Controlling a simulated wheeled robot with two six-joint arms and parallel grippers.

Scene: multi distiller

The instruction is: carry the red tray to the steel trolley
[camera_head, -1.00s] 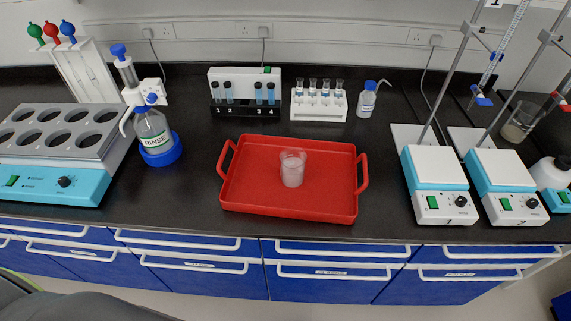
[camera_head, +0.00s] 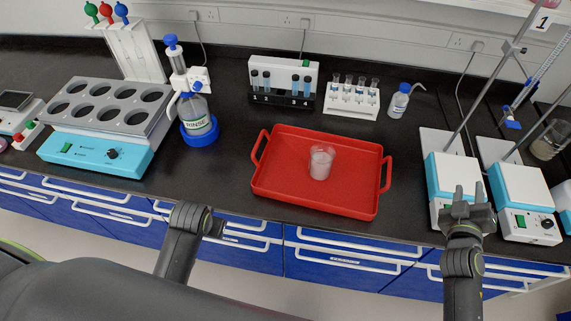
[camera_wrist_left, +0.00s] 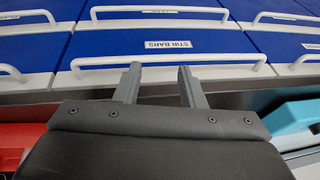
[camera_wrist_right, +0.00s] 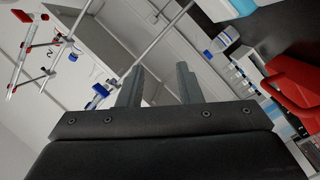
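The red tray (camera_head: 280,184) lies flat on the black bench, with a raised handle at each short end. A clear beaker with pale contents (camera_head: 321,162) stands inside it. My right gripper (camera_head: 468,190) is open and empty, to the right of the tray and in front of a hotplate. Its spread fingers show in the right wrist view (camera_wrist_right: 158,85), with the red tray (camera_wrist_right: 292,82) at the right edge. My left gripper (camera_head: 217,228) is below the bench edge, left of the tray; the left wrist view (camera_wrist_left: 157,83) shows it open and empty. No steel trolley is in view.
White-and-teal stirrer hotplates (camera_head: 523,188) with rods stand right of the tray. Vial racks (camera_head: 352,98) are behind. Blue drawers with white handles (camera_head: 345,262) face my arms.

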